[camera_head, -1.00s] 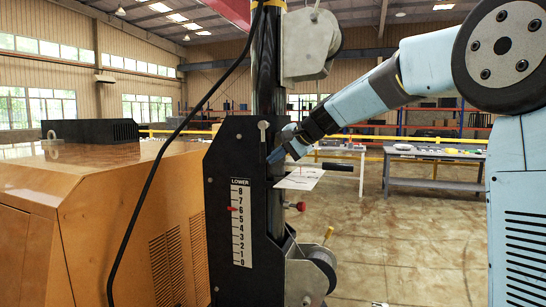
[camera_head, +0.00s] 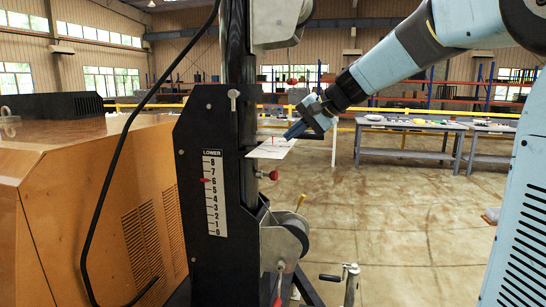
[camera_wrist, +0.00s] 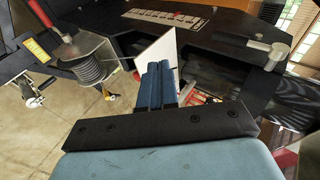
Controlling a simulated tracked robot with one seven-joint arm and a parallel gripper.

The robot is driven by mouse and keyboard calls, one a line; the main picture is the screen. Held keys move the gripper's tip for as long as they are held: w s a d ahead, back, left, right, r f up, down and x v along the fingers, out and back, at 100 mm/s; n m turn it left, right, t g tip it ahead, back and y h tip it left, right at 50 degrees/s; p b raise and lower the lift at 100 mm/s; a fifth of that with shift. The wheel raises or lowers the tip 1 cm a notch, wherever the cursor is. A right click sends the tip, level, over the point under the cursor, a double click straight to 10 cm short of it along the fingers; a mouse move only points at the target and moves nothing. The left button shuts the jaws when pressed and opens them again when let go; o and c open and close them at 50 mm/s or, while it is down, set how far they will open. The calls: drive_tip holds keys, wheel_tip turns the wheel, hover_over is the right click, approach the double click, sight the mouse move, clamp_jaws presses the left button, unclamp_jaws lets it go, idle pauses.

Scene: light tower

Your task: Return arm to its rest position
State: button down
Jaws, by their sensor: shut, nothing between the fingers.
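My arm reaches in from the upper right in the head view, bent down at the wrist. My gripper (camera_head: 290,134) points down-left, just right of the light tower's black mast (camera_head: 237,60). Its blue fingers overlap the edge of a white plate (camera_head: 272,148) in the picture; contact cannot be told. In the wrist view the two fingers (camera_wrist: 158,82) lie side by side, shut, with nothing seen between them. The white plate shows just behind the fingertips there (camera_wrist: 160,50). The black tower panel (camera_head: 205,250) carries a "LOWER" scale with a red pointer (camera_head: 204,180).
A winch drum (camera_head: 285,245) sits low on the tower, and a crank handle (camera_head: 345,275) stands below right. A red knob (camera_head: 272,175) sticks out of the tower. The orange generator housing (camera_head: 90,220) fills the left. Grey workbenches (camera_head: 410,125) stand behind; the floor between is open.

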drive_tip(key=s+d+f+n+h, duration=0.1)
drive_tip(key=s+d+f+h, duration=0.2)
drive_tip(key=s, duration=0.7)
drive_tip(key=s+d+f+n+h, duration=0.1)
drive_tip(key=s+d+f+h, duration=0.2)
drive_tip(key=s+d+f, duration=0.2)
drive_tip(key=s+d+f+n+h, duration=0.2)
drive_tip(key=s+d+f, duration=0.3)
drive_tip(key=s, duration=0.9)
drive_tip(key=d, duration=0.3)
drive_tip(key=shift+s+h, duration=0.35)
drive_tip(key=shift+h, duration=0.05)
